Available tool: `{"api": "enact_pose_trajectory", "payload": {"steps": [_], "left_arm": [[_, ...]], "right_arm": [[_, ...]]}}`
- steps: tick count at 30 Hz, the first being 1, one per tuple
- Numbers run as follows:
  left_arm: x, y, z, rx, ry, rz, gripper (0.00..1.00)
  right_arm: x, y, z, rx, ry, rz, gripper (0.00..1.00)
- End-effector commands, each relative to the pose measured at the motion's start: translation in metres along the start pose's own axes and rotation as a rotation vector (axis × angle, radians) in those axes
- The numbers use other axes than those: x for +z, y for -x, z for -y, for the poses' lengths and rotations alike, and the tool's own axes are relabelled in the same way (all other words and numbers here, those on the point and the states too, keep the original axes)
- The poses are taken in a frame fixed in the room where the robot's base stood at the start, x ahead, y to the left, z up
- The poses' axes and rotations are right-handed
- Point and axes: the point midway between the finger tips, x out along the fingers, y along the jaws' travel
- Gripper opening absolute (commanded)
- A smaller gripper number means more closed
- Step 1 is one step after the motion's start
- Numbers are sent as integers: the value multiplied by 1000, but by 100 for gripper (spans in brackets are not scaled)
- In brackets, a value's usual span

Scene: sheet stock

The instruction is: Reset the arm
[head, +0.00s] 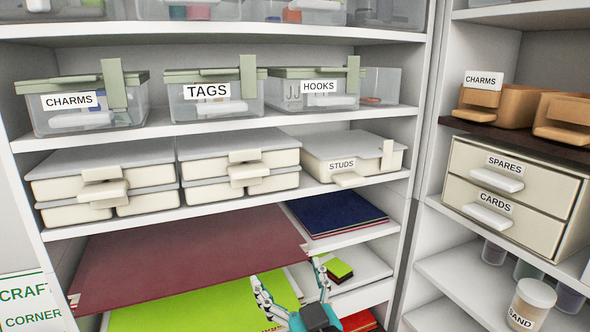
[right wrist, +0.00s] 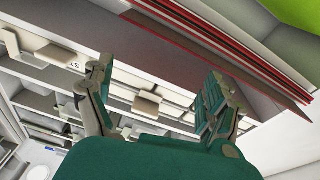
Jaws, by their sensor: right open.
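My right gripper (head: 288,274) is at the bottom centre of the head view, in front of the lower shelves, with its fingers spread. In the right wrist view its two fingers (right wrist: 157,85) stand wide apart with nothing between them. In the head view the fingertips overlap the front edge of a large maroon sheet (head: 190,255); I cannot tell whether they touch it. In the right wrist view, red-edged sheets (right wrist: 215,45) run across the top, behind the fingers. My left gripper is not in view.
Lime-green sheets (head: 190,310) lie below the maroon one, and dark blue sheets (head: 335,212) lie to the right. A small green-topped block (head: 339,269) is close to the right finger. Cream boxes (head: 105,180) and labelled clear bins (head: 210,100) fill the shelves above. A drawer unit (head: 515,190) stands right.

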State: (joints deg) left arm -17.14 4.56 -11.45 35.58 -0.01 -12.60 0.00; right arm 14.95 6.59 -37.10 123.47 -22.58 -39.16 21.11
Motion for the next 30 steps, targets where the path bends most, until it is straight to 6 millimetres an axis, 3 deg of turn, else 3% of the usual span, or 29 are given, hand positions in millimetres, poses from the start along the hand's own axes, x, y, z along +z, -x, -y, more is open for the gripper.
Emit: {"api": "enact_pose_trajectory", "payload": {"steps": [1, 6, 9, 12, 18, 27, 30], "left_arm": [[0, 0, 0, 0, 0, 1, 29], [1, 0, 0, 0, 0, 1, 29], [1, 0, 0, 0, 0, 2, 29], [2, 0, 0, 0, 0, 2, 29], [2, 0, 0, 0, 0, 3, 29], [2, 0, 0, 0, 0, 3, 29], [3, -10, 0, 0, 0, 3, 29]], "right_arm": [[35, 16, -14, 39, -34, 115, 88], [139, 88, -47, 131, -111, 494, 88], [189, 144, -56, 157, -147, 712, 88], [223, 197, -60, 165, -171, 894, 88], [258, 280, -58, 153, -206, 1152, 88], [274, 379, -50, 113, -241, 1433, 88], [313, 371, -46, 109, -240, 1433, 88]]}}
